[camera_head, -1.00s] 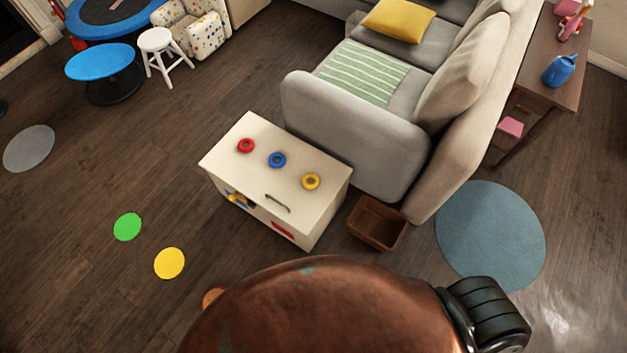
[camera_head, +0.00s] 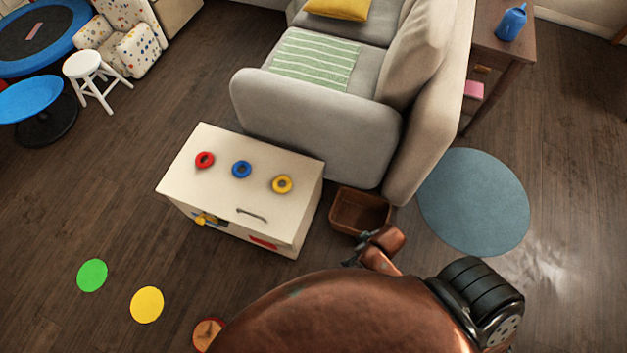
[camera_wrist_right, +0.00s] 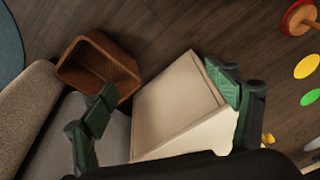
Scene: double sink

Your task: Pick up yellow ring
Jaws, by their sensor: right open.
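The yellow ring (camera_head: 282,184) lies flat on the right part of the white cabinet's top (camera_head: 222,150) in the head view. A blue ring (camera_head: 241,169) and a red ring (camera_head: 204,160) lie left of it in a row. My right gripper (camera_wrist_right: 160,80) is open and empty in the right wrist view, with its green fingers spread in front of the cabinet. No ring shows in that view. In the head view a copper arm part of mine shows near the basket, apart from the yellow ring. My left gripper is not in view.
A brown basket (camera_head: 360,212) stands on the floor right of the cabinet, against the grey sofa (camera_head: 310,120) behind it. A blue-grey round mat (camera_head: 474,200) lies to the right. Green (camera_head: 92,275) and yellow (camera_head: 147,304) floor discs lie at front left, with open floor around.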

